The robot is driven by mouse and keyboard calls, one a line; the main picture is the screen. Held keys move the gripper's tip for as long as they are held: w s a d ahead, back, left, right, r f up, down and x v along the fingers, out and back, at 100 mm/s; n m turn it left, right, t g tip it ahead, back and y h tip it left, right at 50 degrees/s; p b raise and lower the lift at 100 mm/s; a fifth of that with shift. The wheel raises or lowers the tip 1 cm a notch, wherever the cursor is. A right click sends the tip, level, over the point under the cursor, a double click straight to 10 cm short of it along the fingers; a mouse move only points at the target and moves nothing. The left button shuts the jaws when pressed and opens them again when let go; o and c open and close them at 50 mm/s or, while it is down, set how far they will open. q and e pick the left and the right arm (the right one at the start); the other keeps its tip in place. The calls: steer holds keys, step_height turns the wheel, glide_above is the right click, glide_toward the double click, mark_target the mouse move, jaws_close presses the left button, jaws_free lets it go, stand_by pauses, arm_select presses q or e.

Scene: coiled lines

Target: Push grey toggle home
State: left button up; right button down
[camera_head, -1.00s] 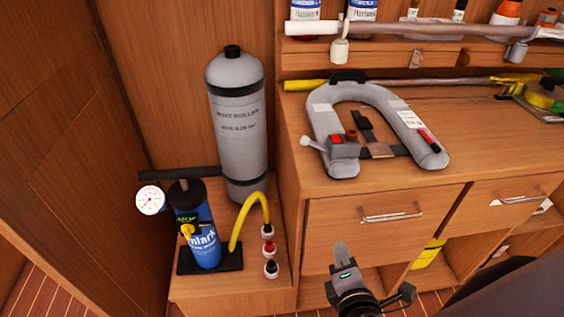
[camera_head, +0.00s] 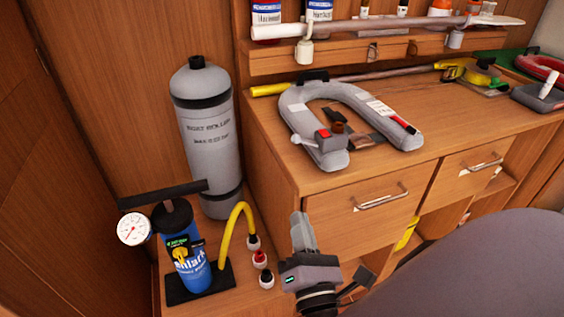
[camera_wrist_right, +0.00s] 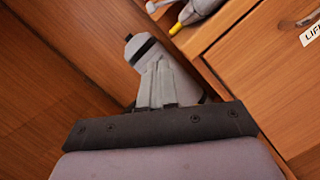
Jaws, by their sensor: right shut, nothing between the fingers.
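The grey life vest (camera_head: 310,120) lies in a horseshoe shape on the counter. At its left leg is a small dark grey unit (camera_head: 330,141) with a red patch. A light grey toggle (camera_head: 297,139) sticks out from this unit to the left, over the counter's front-left area. My right gripper (camera_head: 299,222) is shut and empty, in front of the cabinet, below and apart from the toggle. Its closed fingers also show in the right wrist view (camera_wrist_right: 158,68); the toggle cannot be made out surely there. My left gripper is not in view.
A grey gas cylinder (camera_head: 208,135) stands left of the counter. A blue hand pump (camera_head: 186,250) with a gauge and yellow hose (camera_head: 231,222) is on the lower ledge. A drawer handle (camera_head: 380,198) juts out at the cabinet front. A pole (camera_head: 365,76) lies behind the vest.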

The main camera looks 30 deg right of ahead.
mark_target(306, 142)
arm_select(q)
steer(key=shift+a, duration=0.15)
arm_select(e)
steer(key=shift+a+r, duration=0.25)
arm_select(q)
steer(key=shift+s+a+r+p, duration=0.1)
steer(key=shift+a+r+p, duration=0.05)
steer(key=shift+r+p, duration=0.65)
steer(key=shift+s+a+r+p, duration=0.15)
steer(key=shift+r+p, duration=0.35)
steer(key=shift+p, duration=0.6)
arm_select(e)
steer(key=s+d+r+x, duration=0.1)
steer(key=r+x, duration=0.1)
steer(key=x, duration=1)
steer(key=shift+w+d+r, duration=0.25)
steer(key=shift+d+r, duration=0.05)
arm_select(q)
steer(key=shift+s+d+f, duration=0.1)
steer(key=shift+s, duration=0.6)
arm_select(e)
steer(key=shift+r+m, duration=0.2)
steer(key=shift+m, duration=0.2)
